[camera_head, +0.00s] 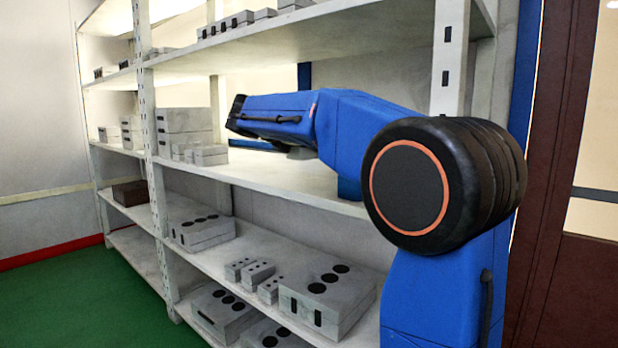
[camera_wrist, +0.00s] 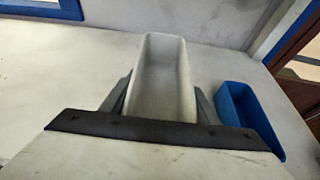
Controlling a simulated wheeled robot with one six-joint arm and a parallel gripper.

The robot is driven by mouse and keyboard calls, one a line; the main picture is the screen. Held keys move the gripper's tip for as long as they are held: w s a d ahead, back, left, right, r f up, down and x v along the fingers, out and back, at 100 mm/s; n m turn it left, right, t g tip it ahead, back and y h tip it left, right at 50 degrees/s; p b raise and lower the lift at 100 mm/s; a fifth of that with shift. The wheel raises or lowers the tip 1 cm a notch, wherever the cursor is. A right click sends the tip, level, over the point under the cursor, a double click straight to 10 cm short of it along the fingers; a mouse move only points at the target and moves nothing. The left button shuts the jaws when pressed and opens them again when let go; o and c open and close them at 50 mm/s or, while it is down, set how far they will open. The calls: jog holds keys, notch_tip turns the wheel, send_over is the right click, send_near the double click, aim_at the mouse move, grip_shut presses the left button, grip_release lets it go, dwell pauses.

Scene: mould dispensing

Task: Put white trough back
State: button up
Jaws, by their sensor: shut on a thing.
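The white trough (camera_wrist: 162,70) is a long, open, empty container in the middle of the wrist view. My gripper (camera_wrist: 160,98) has one finger on each side of it and is shut on it. The trough is over or on a pale shelf surface; I cannot tell whether it touches it. In the head view my blue arm reaches in over the middle shelf (camera_head: 290,180) and hides the trough and most of the gripper.
A blue trough (camera_wrist: 245,112) stands just right of the white one. A shelf post (camera_wrist: 275,25) rises behind it. Grey mould boxes (camera_head: 185,130) stand on the middle shelf to the left. Another shelf (camera_head: 330,35) runs above my arm.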

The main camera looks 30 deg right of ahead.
aim_at(311, 183)
jog(key=shift+f, duration=3.85)
jog(key=shift+f, duration=0.15)
jog(key=o, duration=1.1)
jog(key=shift+c, duration=0.2)
jog(key=shift+s+a+r, duration=0.1)
jog(key=shift+a+r, duration=0.05)
jog(key=shift+r, duration=0.1)
jog(key=v, duration=1.1)
jog(key=shift+a, duration=0.3)
jog(key=shift+s+r, duration=0.1)
